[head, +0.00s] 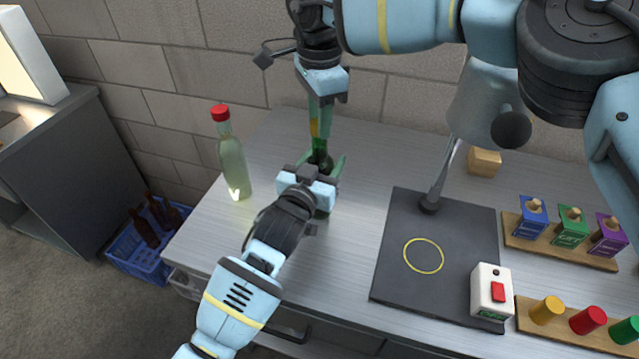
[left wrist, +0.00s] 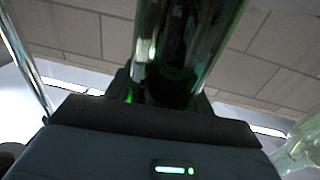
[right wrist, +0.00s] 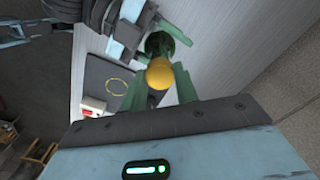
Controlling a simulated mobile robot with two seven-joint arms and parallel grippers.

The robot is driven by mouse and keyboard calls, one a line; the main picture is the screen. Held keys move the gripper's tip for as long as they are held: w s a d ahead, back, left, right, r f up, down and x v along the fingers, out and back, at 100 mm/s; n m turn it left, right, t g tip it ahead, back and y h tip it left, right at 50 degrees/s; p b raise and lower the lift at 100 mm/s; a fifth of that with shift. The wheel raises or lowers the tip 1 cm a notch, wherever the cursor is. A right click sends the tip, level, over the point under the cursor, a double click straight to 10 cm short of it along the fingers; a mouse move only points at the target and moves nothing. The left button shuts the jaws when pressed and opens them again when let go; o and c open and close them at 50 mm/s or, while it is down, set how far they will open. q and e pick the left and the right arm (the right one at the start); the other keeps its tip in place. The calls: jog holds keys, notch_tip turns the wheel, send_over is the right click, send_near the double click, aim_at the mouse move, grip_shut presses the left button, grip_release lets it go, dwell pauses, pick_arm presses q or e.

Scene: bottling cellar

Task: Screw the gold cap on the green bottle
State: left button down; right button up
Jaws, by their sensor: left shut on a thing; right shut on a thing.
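The green bottle (head: 319,158) stands upright near the back of the bench. My left gripper (head: 320,176) is shut on its body; the left wrist view shows the dark green glass (left wrist: 175,50) between the fingers. My right gripper (head: 321,122) points down from above, over the bottle's neck. It is shut on the gold cap (right wrist: 160,73), which shows between its fingers in the right wrist view, in line with the green bottle (right wrist: 160,43). In the head view the fingers mostly hide the cap. I cannot tell whether cap and bottle mouth touch.
A pale bottle with a red cap (head: 233,165) stands to the left. A black mat (head: 400,280), a switch box (head: 490,290), a rack of coloured caps (head: 560,335) and a rack of coloured blocks (head: 560,252) are to the right. A blue crate (head: 130,258) is on the floor.

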jog(key=o, duration=1.1)
jog(key=shift+r, duration=0.1)
jog(key=shift+r, duration=2.15)
jog(key=shift+c, duration=0.3)
notch_tip(320, 180, up, 3)
jog(key=n, duration=0.5)
jog(key=shift+r+n, duration=0.2)
jog(key=shift+n, duration=0.1)
jog(key=shift+f, duration=0.1)
